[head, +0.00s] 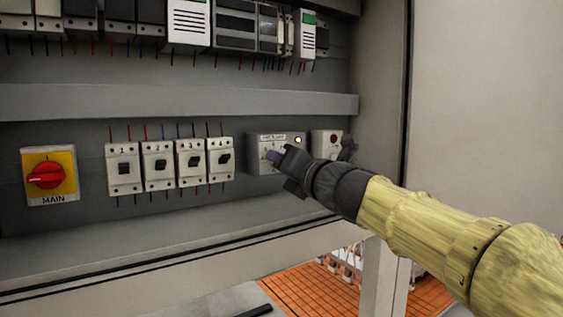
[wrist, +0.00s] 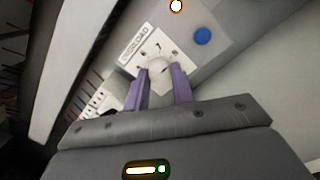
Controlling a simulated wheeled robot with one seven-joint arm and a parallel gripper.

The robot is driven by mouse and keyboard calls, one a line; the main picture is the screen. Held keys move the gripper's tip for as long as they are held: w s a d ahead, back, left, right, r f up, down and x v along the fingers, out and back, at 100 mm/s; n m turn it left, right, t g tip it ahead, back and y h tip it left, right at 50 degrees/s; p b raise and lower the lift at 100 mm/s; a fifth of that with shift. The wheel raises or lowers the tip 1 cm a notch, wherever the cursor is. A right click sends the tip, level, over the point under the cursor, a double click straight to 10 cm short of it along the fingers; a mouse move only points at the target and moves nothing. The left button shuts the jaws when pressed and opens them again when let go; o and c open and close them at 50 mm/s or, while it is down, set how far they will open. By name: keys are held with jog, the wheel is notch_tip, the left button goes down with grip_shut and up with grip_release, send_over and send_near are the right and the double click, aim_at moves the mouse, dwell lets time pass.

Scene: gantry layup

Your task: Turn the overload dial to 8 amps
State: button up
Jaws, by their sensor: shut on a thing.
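The overload unit (head: 262,140) is a grey box with a labelled top edge and a lit amber lamp (head: 298,140), mounted low in the cabinet to the right of the breakers. In the wrist view its pale round dial (wrist: 157,72) sits between the two purple fingers of my gripper (wrist: 161,85), with scale marks around it. My gripper also shows in the head view (head: 276,157), in front of the unit. It is shut on the dial.
A blue button (wrist: 202,36) is on the unit beside the dial. Several breakers (head: 157,165) and a red MAIN switch (head: 46,175) on a yellow plate are to the left. A box with a red lamp (head: 333,139) is close on the right. A ledge (head: 150,245) runs below.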

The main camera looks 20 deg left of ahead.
jog(key=shift+r, duration=0.1)
jog(key=o, duration=1)
jog(key=shift+d, duration=0.15)
jog(key=shift+s+d+f, duration=0.2)
jog(key=b+v, duration=0.6)
jog(key=v, duration=1)
jog(key=shift+s+d, duration=0.2)
jog(key=shift+d, duration=0.05)
